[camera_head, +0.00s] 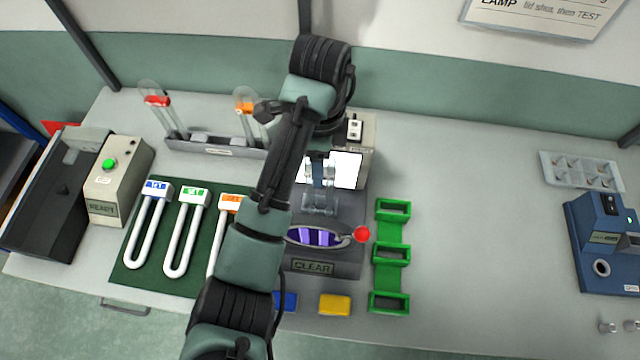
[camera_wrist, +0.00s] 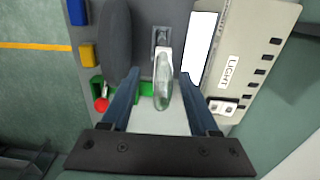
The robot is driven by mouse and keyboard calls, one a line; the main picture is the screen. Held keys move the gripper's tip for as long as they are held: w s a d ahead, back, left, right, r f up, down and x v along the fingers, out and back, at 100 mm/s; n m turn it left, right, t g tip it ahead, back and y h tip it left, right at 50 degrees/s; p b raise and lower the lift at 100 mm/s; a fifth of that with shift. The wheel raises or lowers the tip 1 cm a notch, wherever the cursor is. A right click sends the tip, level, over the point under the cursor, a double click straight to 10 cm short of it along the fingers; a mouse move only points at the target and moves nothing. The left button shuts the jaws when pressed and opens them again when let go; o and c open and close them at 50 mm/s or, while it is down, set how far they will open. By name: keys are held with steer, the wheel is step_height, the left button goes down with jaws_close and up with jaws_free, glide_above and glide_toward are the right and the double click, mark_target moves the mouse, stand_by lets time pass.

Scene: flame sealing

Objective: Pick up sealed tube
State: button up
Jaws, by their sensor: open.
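A clear glass tube (camera_wrist: 163,92) shows in the wrist view, with a pale upper part, near a grey metal holder. In the head view, clear glass (camera_head: 320,204) shows at the middle of the dark station, partly hidden by my arm; I cannot tell its exact outline. My gripper (camera_wrist: 160,73) is open, its two dark blue fingers on either side of the tube in the wrist view, with gaps visible at both sides. I cannot tell from this view whether the fingertips are level with the tube in depth. The gripper is mostly hidden in the head view.
A bright lamp panel (camera_head: 346,170) stands close by the glass. A red-knobbed lever (camera_head: 361,234) and green holder (camera_head: 389,254) lie to the front right. A grey rack (camera_head: 190,146) with tubes stands behind left.

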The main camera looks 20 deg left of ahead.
step_height(320, 180, down, 2)
steer(key=shift+w+f+b, duration=0.1)
steer(key=shift+f+b, duration=0.05)
steer(key=shift+b, duration=0.3)
steer(key=shift+a+f+p, duration=0.1)
steer(key=shift+f+p, duration=0.15)
steer(key=shift+p, duration=0.5)
steer(key=shift+f, duration=0.45)
jaws_close()
